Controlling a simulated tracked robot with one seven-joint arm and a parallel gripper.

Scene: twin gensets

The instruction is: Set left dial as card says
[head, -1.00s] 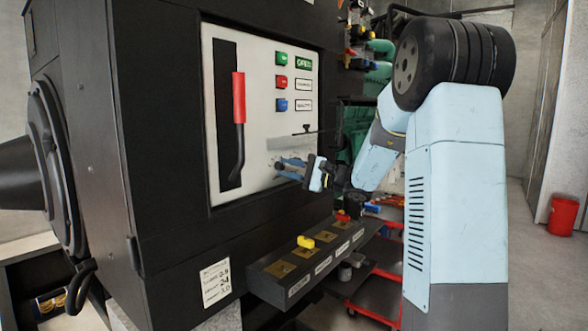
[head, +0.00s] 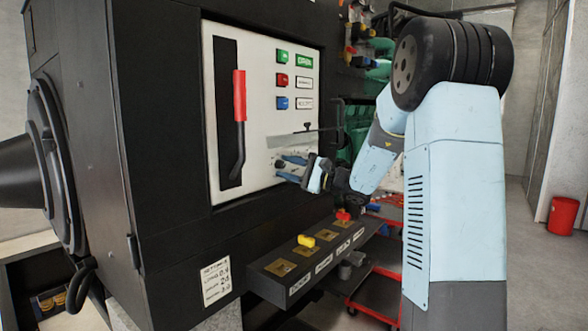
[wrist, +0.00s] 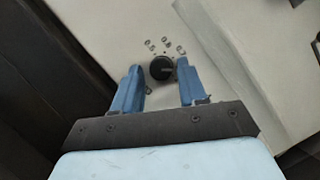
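The dial (wrist: 162,68) is a round black knob on the pale panel, with small dark marks around its upper side in the wrist view. My gripper (wrist: 160,85) is open, its two blue fingers on either side of the dial's lower edge. I cannot tell whether they touch it. In the head view my gripper (head: 284,168) is at the lower right of the white panel (head: 262,130), and the dial is not clear there. The settings card (head: 216,281) is white, on the black cabinet's lower front, with several lines of text too small to read surely.
A red-handled lever (head: 239,100) stands left on the panel. Green, red and blue buttons (head: 282,80) sit at its upper right. Below, a black ledge (head: 270,283) carries a yellow piece (head: 306,240) and a red piece (head: 343,215). A red bin (head: 563,215) stands far right.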

